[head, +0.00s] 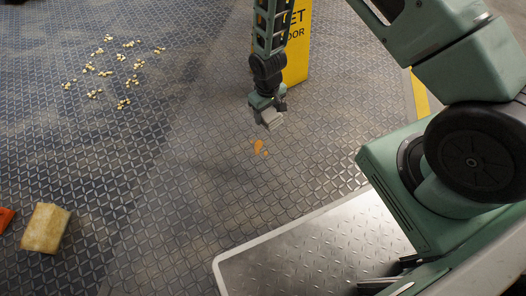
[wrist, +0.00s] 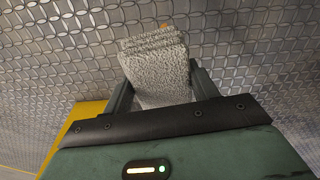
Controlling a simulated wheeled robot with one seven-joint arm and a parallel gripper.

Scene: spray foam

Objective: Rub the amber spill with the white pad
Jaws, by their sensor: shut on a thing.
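The amber spill (head: 259,147) is a small orange patch with a few spots on the patterned metal floor in the head view. In the wrist view, a bit of it (wrist: 164,26) shows just past the pad's far edge. The white pad (head: 270,119) is a pale, rough block held between the fingers of my gripper (head: 265,108). It fills the middle of the wrist view (wrist: 155,65), with a dark finger on each side. In the head view the pad is just above the spill in the picture. I cannot tell whether the pad touches the floor.
A yellow wet floor sign (head: 297,45) stands right behind my gripper. Several pale crumbs (head: 120,57) lie scattered at upper left. A yellowish sponge-like block (head: 46,228) and an orange-red thing (head: 5,218) are at lower left. The floor between is clear.

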